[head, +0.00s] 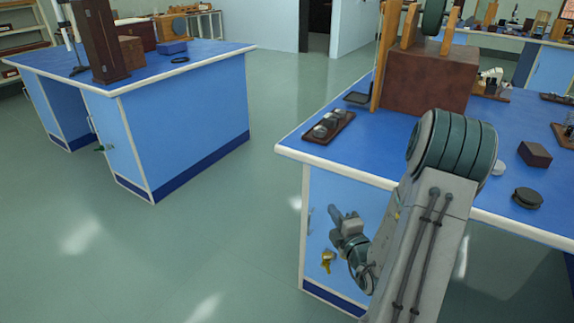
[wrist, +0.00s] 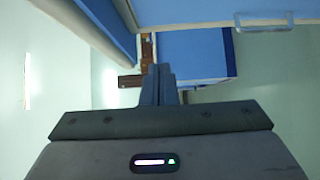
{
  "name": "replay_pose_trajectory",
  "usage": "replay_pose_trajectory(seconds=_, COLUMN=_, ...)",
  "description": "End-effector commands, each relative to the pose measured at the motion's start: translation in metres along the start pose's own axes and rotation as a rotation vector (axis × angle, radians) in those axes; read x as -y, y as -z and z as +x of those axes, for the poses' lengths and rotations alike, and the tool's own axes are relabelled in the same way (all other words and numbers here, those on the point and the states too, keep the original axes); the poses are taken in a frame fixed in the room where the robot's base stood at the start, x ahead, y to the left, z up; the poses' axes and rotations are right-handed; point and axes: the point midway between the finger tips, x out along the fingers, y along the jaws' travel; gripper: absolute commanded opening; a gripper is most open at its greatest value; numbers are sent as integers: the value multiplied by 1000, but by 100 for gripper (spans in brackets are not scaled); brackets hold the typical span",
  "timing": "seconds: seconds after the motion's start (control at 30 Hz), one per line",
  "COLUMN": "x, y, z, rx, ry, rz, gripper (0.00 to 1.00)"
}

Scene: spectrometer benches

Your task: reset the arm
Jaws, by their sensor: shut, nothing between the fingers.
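My gripper (head: 334,211) shows in the head view, in front of the light blue cabinet side of the right bench. Its fingers point up and to the left. In the wrist view my gripper (wrist: 158,72) has its two dark fingers pressed together, shut with nothing between them. My bent arm reaches over the front edge of the right bench, and its forearm folds back down below the bench top. I cannot tell the exact gap between my gripper and the cabinet.
The left bench (head: 190,120) stands apart, with open floor (head: 225,225) between.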

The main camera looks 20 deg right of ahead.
Motion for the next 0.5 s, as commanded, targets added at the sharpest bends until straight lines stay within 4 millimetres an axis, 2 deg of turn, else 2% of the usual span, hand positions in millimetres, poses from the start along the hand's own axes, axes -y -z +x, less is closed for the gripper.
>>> replay_pose_trajectory(seconds=0.13, x=-6, y=5, z=1, rx=-21, ry=-3, rz=-18, gripper=0)
replay_pose_trajectory(seconds=0.23, x=-28, y=29, z=5, rx=-119, ry=-17, rz=-98, gripper=0)
replay_pose_trajectory(seconds=0.37, x=-74, y=89, z=6, rx=-364, ry=-59, rz=-314, gripper=0)
replay_pose_trajectory(seconds=0.5, x=-118, y=161, z=-13, rx=-675, ry=-149, rz=-618, gripper=0)
